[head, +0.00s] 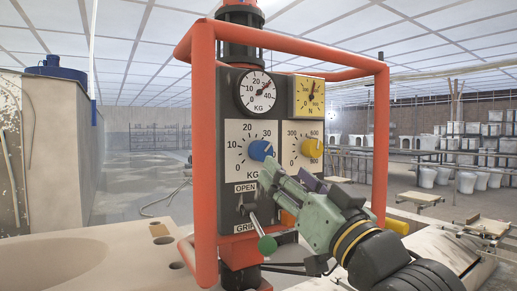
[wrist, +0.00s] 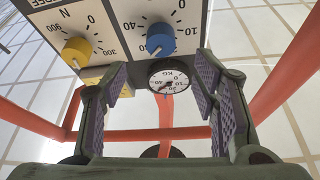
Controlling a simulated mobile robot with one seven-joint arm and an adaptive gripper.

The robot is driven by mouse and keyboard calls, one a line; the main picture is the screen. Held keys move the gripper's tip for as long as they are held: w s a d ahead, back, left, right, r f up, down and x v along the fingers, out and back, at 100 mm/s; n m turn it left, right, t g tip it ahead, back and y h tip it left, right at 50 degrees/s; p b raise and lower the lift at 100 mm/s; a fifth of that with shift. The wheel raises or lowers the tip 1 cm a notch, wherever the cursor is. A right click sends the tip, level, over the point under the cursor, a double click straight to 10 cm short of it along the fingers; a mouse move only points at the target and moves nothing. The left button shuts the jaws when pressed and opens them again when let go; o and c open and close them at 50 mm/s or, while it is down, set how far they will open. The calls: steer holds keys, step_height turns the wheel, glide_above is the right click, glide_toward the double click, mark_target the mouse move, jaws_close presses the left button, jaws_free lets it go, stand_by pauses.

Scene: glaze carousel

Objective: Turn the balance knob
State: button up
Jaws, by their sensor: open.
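A dark control panel (head: 235,205) carries a blue knob (head: 260,150) on a KG dial and a yellow knob (head: 312,147) on a second dial to its right. No readable label says which is the balance knob. My gripper (head: 270,180) is just below the blue knob in the head view, its fingers toward the panel. In the wrist view my gripper (wrist: 162,85) is open and empty. The blue knob (wrist: 160,38) shows in line with the gap, beyond the fingertips, with no contact visible. The yellow knob (wrist: 77,51) is left of the fingers.
An orange tube frame (head: 205,150) surrounds the panel. A lever with a green ball (head: 267,245) sticks out below, near OPEN and GRIP labels. A round KG gauge (head: 257,92) and a yellow gauge (head: 309,96) sit above the knobs.

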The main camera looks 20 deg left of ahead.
mark_target(265, 151)
steer(key=p+x, duration=0.3)
steer(key=x, duration=0.5)
steer(key=shift+w+a+r, duration=0.1)
steer(key=shift+a+r, duration=0.15)
steer(key=shift+r, duration=0.05)
steer(key=shift+w+a+r+p, duration=0.15)
steer(key=shift+w+a+p, duration=0.2)
steer(key=shift+w+a, duration=0.15)
steer(key=shift+c, duration=0.3)
steer(key=c, duration=1.1)
steer(key=shift+n+b, duration=0.3)
steer(key=shift+n, duration=0.2)
